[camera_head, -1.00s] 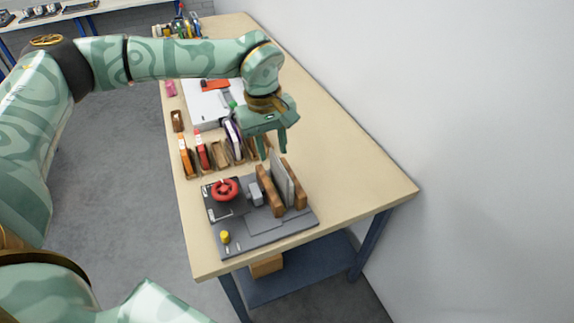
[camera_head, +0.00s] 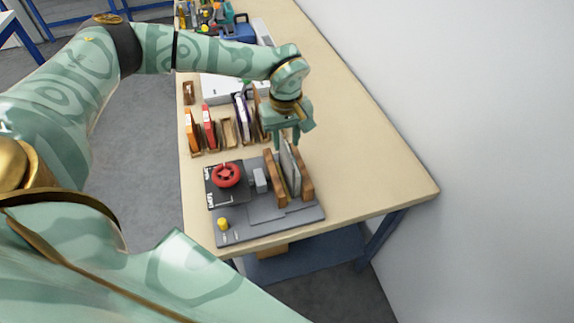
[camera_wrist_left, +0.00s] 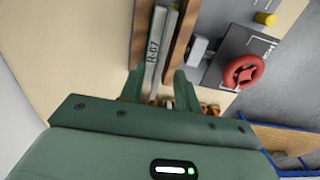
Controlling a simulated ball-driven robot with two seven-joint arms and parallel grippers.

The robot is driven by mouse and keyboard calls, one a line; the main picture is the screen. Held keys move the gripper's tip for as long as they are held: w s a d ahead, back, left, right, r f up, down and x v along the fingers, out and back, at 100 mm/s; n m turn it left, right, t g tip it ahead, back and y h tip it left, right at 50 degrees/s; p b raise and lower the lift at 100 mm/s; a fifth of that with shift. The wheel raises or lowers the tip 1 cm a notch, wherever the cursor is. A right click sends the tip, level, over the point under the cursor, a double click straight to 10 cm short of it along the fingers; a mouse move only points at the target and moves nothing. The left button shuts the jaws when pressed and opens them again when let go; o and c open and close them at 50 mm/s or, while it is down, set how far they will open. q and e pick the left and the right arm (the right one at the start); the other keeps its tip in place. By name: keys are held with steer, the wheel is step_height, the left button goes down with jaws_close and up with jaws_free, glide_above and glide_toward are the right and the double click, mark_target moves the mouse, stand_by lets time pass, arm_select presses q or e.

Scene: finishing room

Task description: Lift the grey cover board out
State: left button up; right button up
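The thin grey cover board (camera_head: 290,168) stands upright between two brown wooden uprights, a left one (camera_head: 274,180) and a right one (camera_head: 307,184), on a dark grey base plate (camera_head: 285,228). In the left wrist view the board (camera_wrist_left: 158,45) carries the mark R-07. My left gripper (camera_head: 287,142) points down at the board's far upper end. In the left wrist view its two fingers (camera_wrist_left: 160,77) are apart, one on each side of the board, with narrow gaps showing. My right gripper is out of view.
A red wheel (camera_head: 226,175) on a black pad, a grey block (camera_head: 260,180) and a yellow knob (camera_head: 223,224) sit left of the board. Sorted slabs in a rack (camera_head: 228,132) stand behind. The table's right side (camera_head: 365,165) is clear.

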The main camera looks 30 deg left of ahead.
mark_target(286, 149)
arm_select(q)
step_height(286, 149, down, 4)
steer(key=shift+s+d+f+b, duration=0.1)
steer(key=shift+s+b, duration=0.05)
steer(key=shift+b, duration=0.15)
steer(key=shift+f, duration=0.3)
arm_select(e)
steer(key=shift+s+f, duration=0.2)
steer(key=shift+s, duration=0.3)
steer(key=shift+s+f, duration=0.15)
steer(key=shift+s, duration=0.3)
arm_select(q)
steer(key=shift+r, duration=0.1)
jaws_close()
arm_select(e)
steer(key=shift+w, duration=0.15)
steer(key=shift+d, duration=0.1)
